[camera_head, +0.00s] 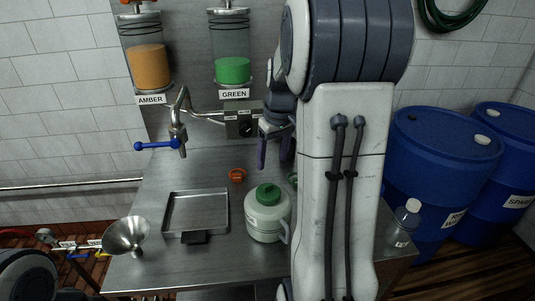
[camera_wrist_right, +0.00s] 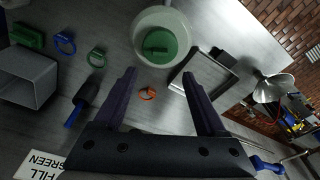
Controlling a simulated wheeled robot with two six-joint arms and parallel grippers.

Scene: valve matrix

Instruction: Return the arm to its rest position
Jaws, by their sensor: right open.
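My right arm rises large through the middle right of the head view. Its gripper (camera_head: 275,150) points down above the steel bench (camera_head: 160,270), behind the white jug (camera_head: 266,222) with a green cap. In the right wrist view the gripper (camera_wrist_right: 165,85) is open, its two dark fingers apart with nothing between them but the bench and a small orange ring (camera_wrist_right: 148,94) lying below. The jug also shows in the wrist view (camera_wrist_right: 140,28), beyond the fingertips. My left gripper is not in view.
A tap with a blue lever (camera_head: 155,146) stands at the back. AMBER (camera_head: 148,68) and GREEN (camera_head: 232,70) tanks hang on the wall. A metal tray (camera_head: 195,192), a funnel (camera_head: 126,235) and a clear bottle (camera_head: 403,222) stand on the bench. Blue drums (camera_head: 440,165) stand right.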

